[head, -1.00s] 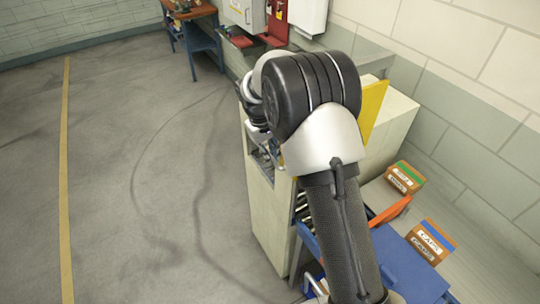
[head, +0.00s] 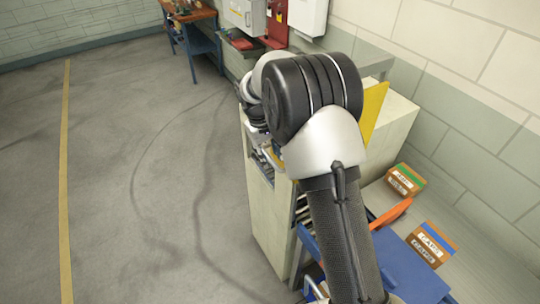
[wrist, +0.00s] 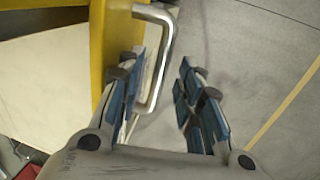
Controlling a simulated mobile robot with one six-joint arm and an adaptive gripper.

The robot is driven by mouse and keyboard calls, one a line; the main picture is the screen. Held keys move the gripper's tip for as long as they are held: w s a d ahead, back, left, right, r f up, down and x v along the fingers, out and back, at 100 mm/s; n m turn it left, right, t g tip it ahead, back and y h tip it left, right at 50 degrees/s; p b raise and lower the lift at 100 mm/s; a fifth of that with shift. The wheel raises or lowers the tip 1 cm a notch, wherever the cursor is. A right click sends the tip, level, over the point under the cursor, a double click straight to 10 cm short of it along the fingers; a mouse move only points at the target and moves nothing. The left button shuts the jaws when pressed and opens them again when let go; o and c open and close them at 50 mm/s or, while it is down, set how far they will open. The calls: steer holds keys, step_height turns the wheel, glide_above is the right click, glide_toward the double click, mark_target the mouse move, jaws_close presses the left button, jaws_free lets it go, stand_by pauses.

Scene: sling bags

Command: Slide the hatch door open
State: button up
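The yellow hatch door (wrist: 109,45) shows as an upright panel at the upper left of the wrist view. It also shows behind my arm in the head view (head: 375,108). A bent metal handle (wrist: 167,50) stands out from its edge. My gripper (wrist: 160,70) is open, with its blue-padded fingers apart. The handle's bar lies between the fingers in the picture, nearer the left one; I cannot tell whether they touch. In the head view my arm hides the gripper and the handle.
The door is at a cream cabinet (head: 262,215). A blue surface (head: 415,270) and labelled boxes (head: 432,243) lie at the lower right. A blue-legged workbench (head: 205,48) stands farther back, near the wall. The grey floor on the left is clear, with a yellow line (head: 66,170).

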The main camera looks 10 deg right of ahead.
step_height(320, 180, up, 11)
steer(key=a, duration=0.2)
steer(key=shift+s, duration=0.3)
